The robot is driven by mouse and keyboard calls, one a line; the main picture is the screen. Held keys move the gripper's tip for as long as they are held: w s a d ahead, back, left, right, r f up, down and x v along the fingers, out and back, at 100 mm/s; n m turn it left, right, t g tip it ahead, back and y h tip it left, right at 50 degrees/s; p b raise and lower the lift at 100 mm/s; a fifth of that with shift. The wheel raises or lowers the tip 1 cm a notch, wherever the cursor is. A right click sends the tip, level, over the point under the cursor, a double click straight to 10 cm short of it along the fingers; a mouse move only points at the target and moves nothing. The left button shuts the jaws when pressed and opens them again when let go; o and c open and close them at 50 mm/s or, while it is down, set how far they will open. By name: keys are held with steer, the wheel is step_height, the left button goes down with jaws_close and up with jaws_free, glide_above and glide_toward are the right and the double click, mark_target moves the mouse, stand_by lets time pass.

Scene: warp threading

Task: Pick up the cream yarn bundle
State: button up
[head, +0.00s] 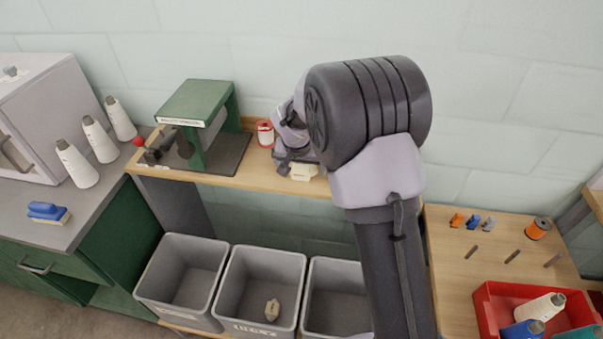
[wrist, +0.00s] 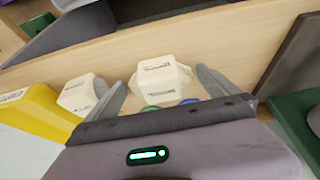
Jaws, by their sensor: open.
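A cream bundle (wrist: 160,74) with a dark printed label lies on the wooden bench, between my gripper's fingers in the wrist view. A cream piece also shows just below my gripper in the head view (head: 303,172). My gripper (wrist: 160,78) is open, with one finger on each side of the bundle. I cannot tell whether the fingers touch it. A second cream labelled piece (wrist: 79,94) lies outside the left finger. The bundle's near side is partly hidden by my gripper, where small green and blue bits show.
A yellow box (wrist: 38,118) stands left in the wrist view. The green press (head: 205,125) and a red-and-white spool (head: 265,133) stand left of my gripper in the head view. Grey bins (head: 178,280) sit below the bench; the middle one holds a beige bundle (head: 272,310).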

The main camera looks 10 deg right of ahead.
mark_target(301, 165)
steer(key=shift+s+r, duration=0.1)
steer(key=shift+r, duration=0.1)
steer(key=shift+c, duration=0.7)
steer(key=c, duration=1.2)
steer(key=shift+r, duration=0.25)
step_height(301, 165, up, 4)
steer(key=shift+f+p, duration=0.2)
steer(key=shift+p, duration=1)
steer(key=s, duration=1)
steer(key=s+a, duration=0.1)
steer(key=s, duration=0.5)
steer(key=shift+a+r, duration=0.1)
steer(key=shift+r, duration=0.3)
